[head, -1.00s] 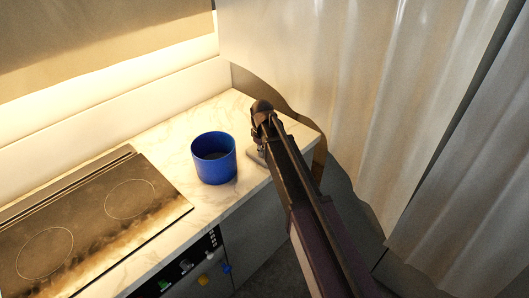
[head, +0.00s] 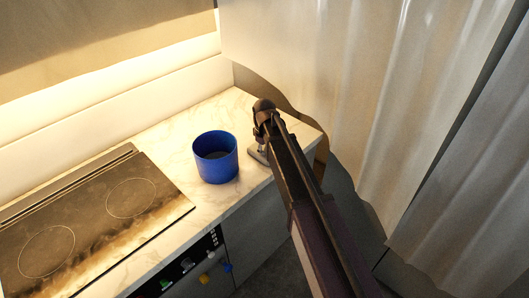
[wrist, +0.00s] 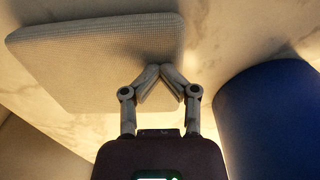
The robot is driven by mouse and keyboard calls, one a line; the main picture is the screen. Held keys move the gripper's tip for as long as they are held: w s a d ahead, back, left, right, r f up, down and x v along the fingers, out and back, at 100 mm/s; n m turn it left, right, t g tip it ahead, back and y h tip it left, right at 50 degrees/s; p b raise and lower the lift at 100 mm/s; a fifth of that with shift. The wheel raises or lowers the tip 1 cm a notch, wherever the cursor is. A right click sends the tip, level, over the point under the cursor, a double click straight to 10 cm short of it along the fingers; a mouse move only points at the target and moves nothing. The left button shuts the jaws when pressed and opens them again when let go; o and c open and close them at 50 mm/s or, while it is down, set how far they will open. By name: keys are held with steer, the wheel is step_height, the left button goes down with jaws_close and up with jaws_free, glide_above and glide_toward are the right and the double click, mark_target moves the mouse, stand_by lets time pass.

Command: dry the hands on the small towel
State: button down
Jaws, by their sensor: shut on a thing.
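The small towel (wrist: 85,60) is a pale grey, woven-looking folded square lying on the marble counter. In the wrist view my gripper (wrist: 159,88) has its two fingertips together at the towel's near right part, shut on it. In the head view only a small corner of the towel (head: 256,155) shows, to the left of my arm. My gripper (head: 261,145) is mostly hidden behind my wrist there.
A blue open pot (head: 216,165) stands on the counter (head: 165,145) close to the left of the towel. A dark hob (head: 90,225) lies farther left. A pale curtain (head: 350,80) hangs beyond the counter's right end.

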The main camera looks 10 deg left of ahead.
step_height(320, 180, up, 13)
steer(key=p, duration=1.2)
steer(key=shift+p, duration=0.4)
steer(key=shift+r, duration=0.1)
steer(key=shift+s, duration=0.1)
steer(key=s+d+f+m+b, duration=0.3)
steer(key=s+d+m, duration=0.2)
steer(key=s+d, duration=0.5)
steer(key=s+d+f+m+b, duration=0.3)
steer(key=s+d+m, duration=0.2)
steer(key=s+d, duration=0.5)
steer(key=d, duration=0.5)
steer(key=shift+d+f, duration=0.15)
steer(key=shift+f, duration=0.1)
steer(key=shift+s, duration=0.1)
